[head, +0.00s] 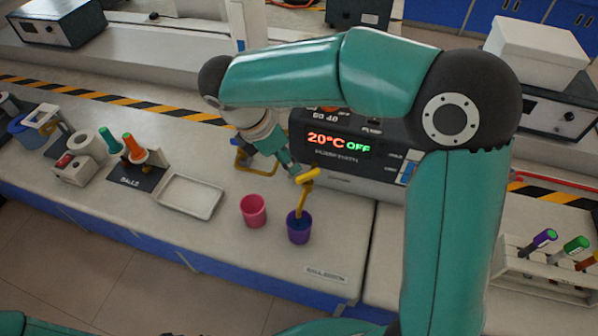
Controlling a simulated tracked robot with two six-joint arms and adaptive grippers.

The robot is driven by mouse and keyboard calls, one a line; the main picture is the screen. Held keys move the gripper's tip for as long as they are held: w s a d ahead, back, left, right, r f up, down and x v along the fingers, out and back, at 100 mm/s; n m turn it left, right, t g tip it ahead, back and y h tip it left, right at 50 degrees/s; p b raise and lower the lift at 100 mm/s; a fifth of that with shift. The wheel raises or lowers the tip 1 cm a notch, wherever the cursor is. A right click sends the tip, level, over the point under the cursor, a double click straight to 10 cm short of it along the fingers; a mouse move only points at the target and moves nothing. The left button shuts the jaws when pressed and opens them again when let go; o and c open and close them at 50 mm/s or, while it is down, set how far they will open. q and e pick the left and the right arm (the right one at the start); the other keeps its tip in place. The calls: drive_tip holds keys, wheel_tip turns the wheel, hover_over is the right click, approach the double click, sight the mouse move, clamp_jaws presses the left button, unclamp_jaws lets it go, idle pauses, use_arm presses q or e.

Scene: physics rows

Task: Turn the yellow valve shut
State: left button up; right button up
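The yellow valve (309,175) is in the middle of the head view, in front of a grey device with a lit display. Its yellow stem reaches down toward a purple cup (298,234), which has something blue inside. A pink cup (253,211) stands just left of the purple one. My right gripper (292,169) points down at the valve's left end, very close to it. I cannot tell whether they touch. Its fingers are small and partly hidden, so open or shut is unclear. My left gripper is out of view.
The device display (338,143) reads "20°C OFF". A yellow bent bar (243,160) is behind my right wrist. A white tray (190,196) and a stand with coloured tools (138,165) are to the left. A tube rack (545,270) is at right. The bench front is clear.

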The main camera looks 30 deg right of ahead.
sight(301, 177)
drive_tip(key=x, duration=0.8)
clamp_jaws()
drive_tip(key=shift+d, duration=0.1)
